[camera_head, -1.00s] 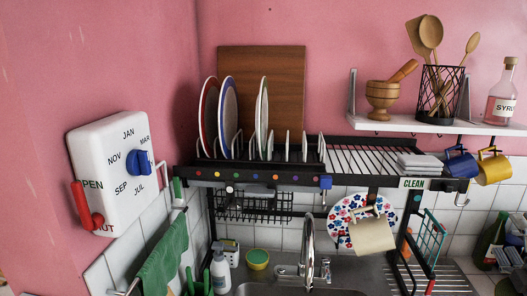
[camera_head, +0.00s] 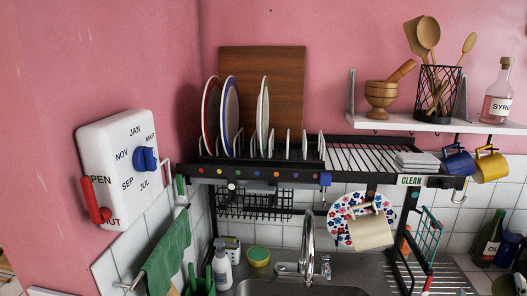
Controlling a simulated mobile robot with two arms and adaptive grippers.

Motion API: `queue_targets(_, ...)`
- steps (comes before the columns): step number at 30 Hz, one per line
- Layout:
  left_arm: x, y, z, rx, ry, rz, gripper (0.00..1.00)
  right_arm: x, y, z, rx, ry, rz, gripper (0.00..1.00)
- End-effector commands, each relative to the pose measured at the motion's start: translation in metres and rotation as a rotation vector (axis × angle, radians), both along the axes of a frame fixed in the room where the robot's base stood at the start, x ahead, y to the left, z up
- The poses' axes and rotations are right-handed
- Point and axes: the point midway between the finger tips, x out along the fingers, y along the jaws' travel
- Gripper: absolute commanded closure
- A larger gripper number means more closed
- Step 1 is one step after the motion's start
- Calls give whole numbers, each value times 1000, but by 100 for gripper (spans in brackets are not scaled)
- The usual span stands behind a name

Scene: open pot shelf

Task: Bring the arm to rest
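Neither of my grippers and no part of my arms can be made out in the head view. A white box (camera_head: 115,200) hangs on the pink wall at the left. It carries a blue knob (camera_head: 145,159) ringed by month names and a red lever (camera_head: 94,202) between partly covered lettering at top and bottom. The black dish rack (camera_head: 250,174) at the centre holds several upright plates.
Below the rack are a faucet (camera_head: 308,230), a sink (camera_head: 345,275), a soap bottle (camera_head: 222,270) and a green towel (camera_head: 168,256). A white shelf (camera_head: 430,124) holds a mortar, utensils and a syrup bottle.

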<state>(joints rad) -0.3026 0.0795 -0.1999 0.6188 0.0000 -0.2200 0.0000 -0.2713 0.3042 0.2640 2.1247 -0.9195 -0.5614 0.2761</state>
Motion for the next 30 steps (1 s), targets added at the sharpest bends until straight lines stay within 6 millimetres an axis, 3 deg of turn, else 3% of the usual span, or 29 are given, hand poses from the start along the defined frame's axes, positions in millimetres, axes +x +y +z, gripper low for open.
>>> queue_targets(3,0,0,0,0,1,0,1,-29,37,-72,293,158,-41,1)
queue_targets(6,0,0,0,1,0,0,1,-59,79,-129,510,334,-54,1)
queue_targets(9,1,0,0,1,-1,0,1,-92,125,-170,676,512,-47,1)
queue_targets(15,1,0,0,1,-1,0,1,-151,202,-212,884,798,3,1)
queue_targets(23,3,0,0,0,-4,0,1,-218,277,-226,1042,1093,96,1)
queue_targets(30,5,0,-11,0,-6,0,1,-201,275,-302,1035,1107,75,1)
